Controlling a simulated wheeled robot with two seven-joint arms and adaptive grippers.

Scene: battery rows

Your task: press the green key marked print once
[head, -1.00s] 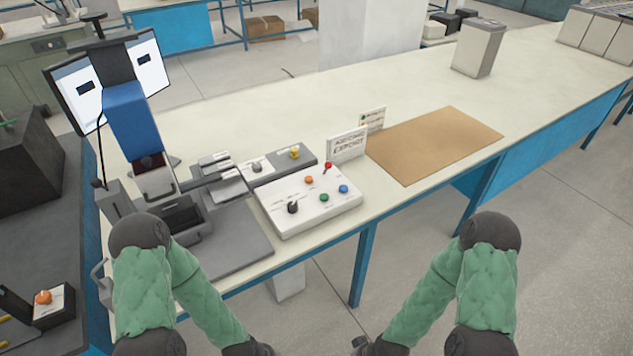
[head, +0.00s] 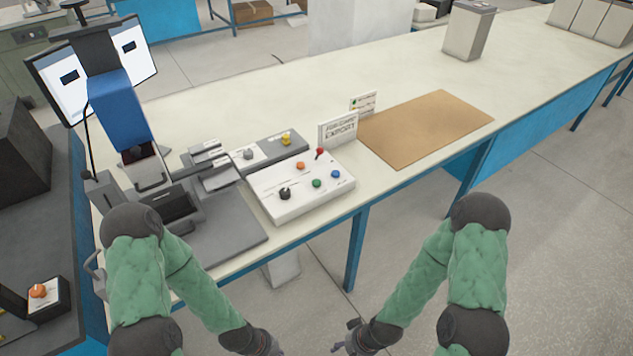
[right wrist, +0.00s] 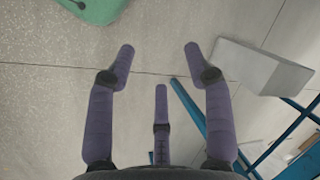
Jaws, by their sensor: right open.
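The green key (head: 317,183) is a small round button on a white control box (head: 290,207) on the bench, in the head view. It sits between a black knob and a blue button; its marking is too small to read. My right gripper (head: 345,345) is low at the bottom of the head view, in front of the bench and apart from the box. In the right wrist view its fingers (right wrist: 157,75) are spread, with nothing between them but floor behind. My left gripper (head: 275,350) is at the bottom edge, partly cut off, its jaws unclear.
On the box are also an orange button (head: 300,166), a red-topped lever (head: 319,154), a blue button (head: 336,174) and a black knob (head: 285,194). A sign (head: 338,130) stands behind it. A grey machine (head: 175,205) is at left, a brown mat (head: 425,130) at right.

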